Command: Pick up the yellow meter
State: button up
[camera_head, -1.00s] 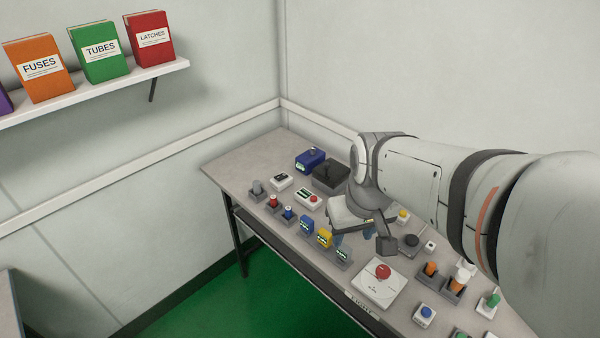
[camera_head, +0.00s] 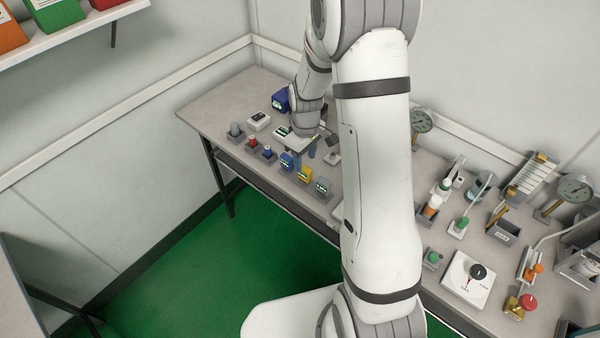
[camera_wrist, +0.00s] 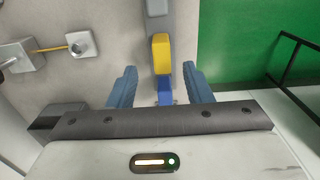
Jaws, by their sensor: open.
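The yellow meter (camera_head: 305,174) stands in a holder in the front row of the bench, between a blue meter (camera_head: 287,161) and a grey meter (camera_head: 323,186). In the wrist view the yellow meter (camera_wrist: 161,54) is just ahead of my gripper (camera_wrist: 159,68), near the line between its blue fingertips. The blue meter (camera_wrist: 165,92) shows between the fingers, partly hidden by the gripper body. My gripper is open and empty. In the head view my gripper (camera_head: 312,150) is behind the meter row, its fingers partly hidden. I cannot tell its exact height over the meters.
Small red (camera_head: 253,146) and blue (camera_head: 267,152) handled testers stand left of the meters. My arm hides the bench's middle. The right side is crowded with gauges and switches. Green floor (camera_head: 190,260) lies open in front.

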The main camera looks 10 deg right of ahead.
aim_at(305, 168)
jog(key=shift+s+f+p, duration=0.15)
jog(key=shift+f+p, duration=0.15)
jog(key=shift+f, duration=1.3)
jog(key=shift+s+f+p, duration=0.1)
jog(key=shift+f+p, duration=0.15)
jog(key=shift+f, duration=1.3)
jog(key=shift+c, duration=0.5)
grip_shut()
